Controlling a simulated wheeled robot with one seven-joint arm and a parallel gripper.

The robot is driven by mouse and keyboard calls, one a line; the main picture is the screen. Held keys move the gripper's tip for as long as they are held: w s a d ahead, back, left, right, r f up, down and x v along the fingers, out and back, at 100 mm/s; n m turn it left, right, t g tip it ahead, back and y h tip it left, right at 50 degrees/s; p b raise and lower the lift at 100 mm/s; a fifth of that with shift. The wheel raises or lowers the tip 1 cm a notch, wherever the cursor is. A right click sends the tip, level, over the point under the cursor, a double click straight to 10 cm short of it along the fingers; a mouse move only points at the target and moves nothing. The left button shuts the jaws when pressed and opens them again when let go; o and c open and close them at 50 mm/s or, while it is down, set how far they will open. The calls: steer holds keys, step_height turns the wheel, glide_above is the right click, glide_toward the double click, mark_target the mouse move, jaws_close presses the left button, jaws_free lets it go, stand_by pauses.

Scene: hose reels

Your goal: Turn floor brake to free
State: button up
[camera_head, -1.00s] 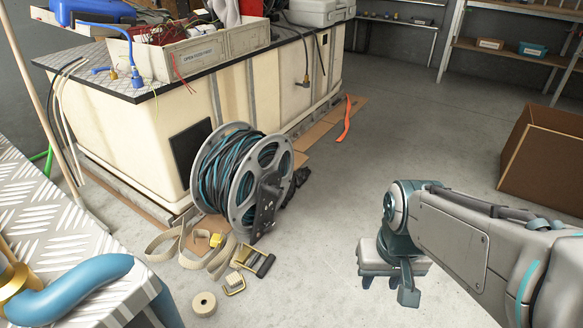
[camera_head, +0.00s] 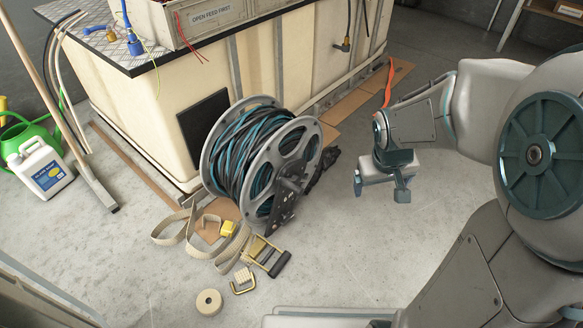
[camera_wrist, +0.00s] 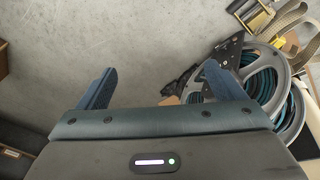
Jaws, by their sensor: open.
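A grey hose reel (camera_head: 300,145) wound with dark and teal hose stands on the floor beside the cream tank. A black plate (camera_head: 286,197) sits low on its near side, facing right; I take this as the floor brake, but its lever setting is too small to tell. My gripper (camera_head: 380,190) hangs to the right of the reel, apart from it, jaws open and empty. In the wrist view the open gripper (camera_wrist: 158,78) is over bare floor, with the reel (camera_wrist: 262,88) at the right and the black plate (camera_wrist: 218,66) partly behind the right finger.
A beige strap (camera_head: 185,228), a ratchet buckle (camera_head: 265,255) and a tape roll (camera_head: 209,302) lie in front of the reel. The cream tank (camera_head: 290,60) stands behind it. A white jug (camera_head: 40,168) is at the left.

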steer(key=w+d+f+n+t, duration=0.15)
steer(key=w+f+n, duration=0.25)
steer(key=w+f, duration=0.85)
steer(key=n+t+y, duration=0.4)
steer(key=y, duration=0.8)
glide_toward(289, 219)
steer(key=b+x, duration=0.4)
steer(key=x, duration=0.5)
steer(key=shift+w+a+b, duration=0.2)
steer(key=shift+a+b, duration=0.15)
steer(key=shift+a, duration=0.05)
steer(key=c, duration=1)
